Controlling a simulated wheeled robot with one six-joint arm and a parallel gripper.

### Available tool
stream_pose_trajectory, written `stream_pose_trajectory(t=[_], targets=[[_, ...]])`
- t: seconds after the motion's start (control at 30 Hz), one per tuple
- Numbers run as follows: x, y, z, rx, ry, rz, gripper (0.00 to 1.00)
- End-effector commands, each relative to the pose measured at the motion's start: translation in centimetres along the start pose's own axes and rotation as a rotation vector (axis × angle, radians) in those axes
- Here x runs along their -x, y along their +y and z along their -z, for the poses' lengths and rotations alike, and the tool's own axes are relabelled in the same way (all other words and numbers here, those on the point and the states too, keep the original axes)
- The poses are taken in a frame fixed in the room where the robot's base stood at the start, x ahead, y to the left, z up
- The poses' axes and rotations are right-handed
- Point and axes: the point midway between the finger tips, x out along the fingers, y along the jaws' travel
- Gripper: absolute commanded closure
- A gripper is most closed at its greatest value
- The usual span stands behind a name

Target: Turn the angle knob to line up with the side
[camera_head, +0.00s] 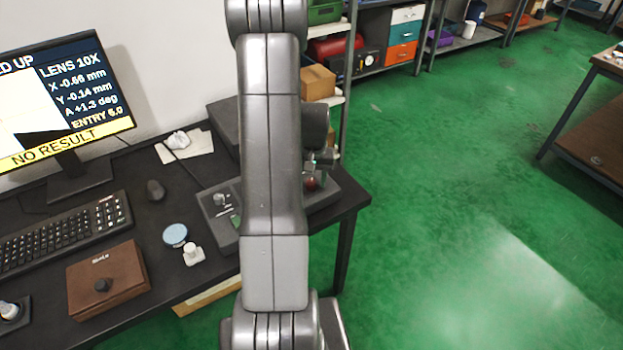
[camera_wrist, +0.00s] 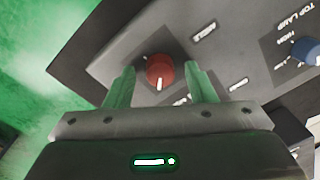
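A round red knob (camera_wrist: 160,70) with a pale pointer mark sits on a grey panel (camera_wrist: 115,62) in the wrist view. My gripper (camera_wrist: 161,77) has green fingers, open, one on each side of the red knob with gaps between; contact is not visible. A red round part, seemingly the same knob, shows in the head view (camera_head: 311,182) beside my arm, which hides much of the instrument. The monitor (camera_head: 65,95) reads A +1.3 deg and NO RESULT, with a dark, tilted shape on white.
A blue knob (camera_wrist: 306,50) labelled TOP LAMP stands right of the red one. Green floor is open to the right.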

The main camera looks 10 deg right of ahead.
Motion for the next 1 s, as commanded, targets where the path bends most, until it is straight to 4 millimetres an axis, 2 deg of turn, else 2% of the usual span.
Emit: stream_pose_trajectory(t=[0.23,0.37,0.8,1.0], targets=[[0.2,0.0,0.0,-0.001,0.0,0.0,0.5],[1.5,0.0,0.1,-0.001,0.002,0.0,0.5],[10.8,0.0,0.1,0.0,0.004,0.001,0.5],[13.2,0.0,0.0,0.0,0.001,0.0,0.5]])
